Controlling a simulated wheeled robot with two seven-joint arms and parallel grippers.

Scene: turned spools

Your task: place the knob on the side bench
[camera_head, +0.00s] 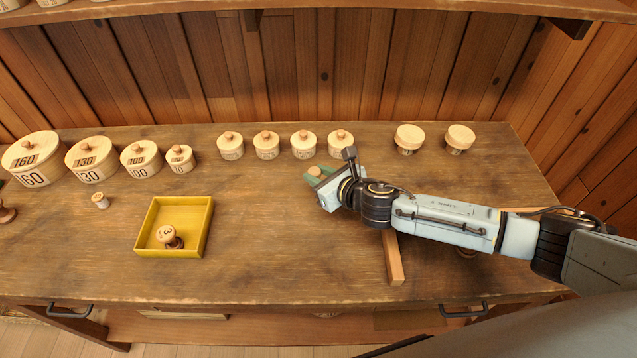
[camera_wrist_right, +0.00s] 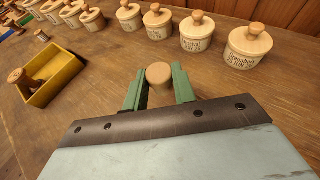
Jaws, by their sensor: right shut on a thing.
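My right gripper (camera_head: 317,175) is over the middle of the wooden workbench (camera_head: 290,235), in front of the small lidded pots. Its green fingers are closed on a small round wooden piece, which I take for the knob (camera_head: 314,171). In the right wrist view the knob (camera_wrist_right: 159,75) shows its pale round top between the two fingers (camera_wrist_right: 160,92); its lower part is hidden. I cannot tell how high it is above the bench. My left gripper is not in view. I cannot pick out a separate side bench with certainty.
A yellow tray (camera_head: 208,222) holds a turned spool marked 3 (camera_head: 169,238). A small spool (camera_head: 101,201) stands left of it. Lidded pots (camera_head: 266,145) line the back. Two pale-topped pieces (camera_head: 409,138) stand back right. A wooden strip (camera_head: 393,262) lies below my forearm. The front middle is clear.

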